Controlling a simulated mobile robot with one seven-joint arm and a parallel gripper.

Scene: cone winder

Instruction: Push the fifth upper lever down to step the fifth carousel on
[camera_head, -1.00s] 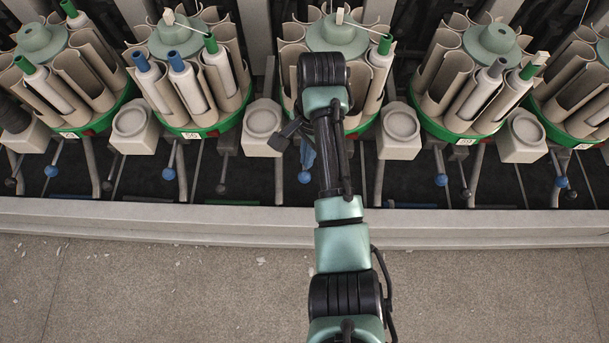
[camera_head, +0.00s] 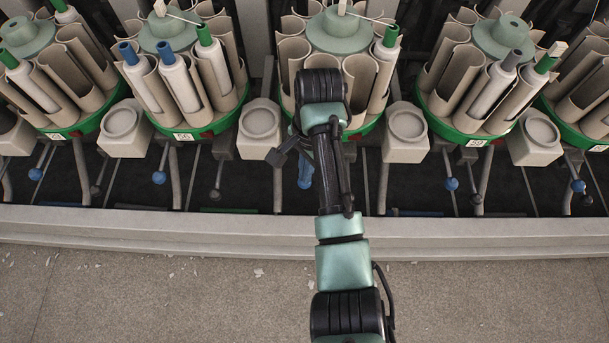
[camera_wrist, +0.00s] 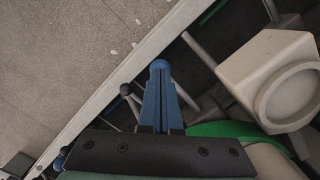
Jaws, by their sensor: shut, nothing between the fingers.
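A middle carousel (camera_head: 333,33) with a pale green top and beige tubes stands behind my arm. I cannot read which number it bears. A blue lever knob (camera_head: 304,184) shows in front of it, close under my gripper (camera_head: 306,168). In the wrist view, my gripper (camera_wrist: 161,85) has blue fingers that are shut with nothing between them. A rounded blue knob (camera_wrist: 160,65) lines up with the fingertips there. I cannot tell whether they touch. A dark knob (camera_wrist: 125,89) is to the left. The lever's rod is mostly hidden.
Carousels stand on both sides, with blue-knobbed levers (camera_head: 159,177) (camera_head: 451,184) and dark-knobbed levers (camera_head: 215,195) between rods. Beige cup holders (camera_head: 260,122) (camera_head: 407,127) flank the middle carousel.

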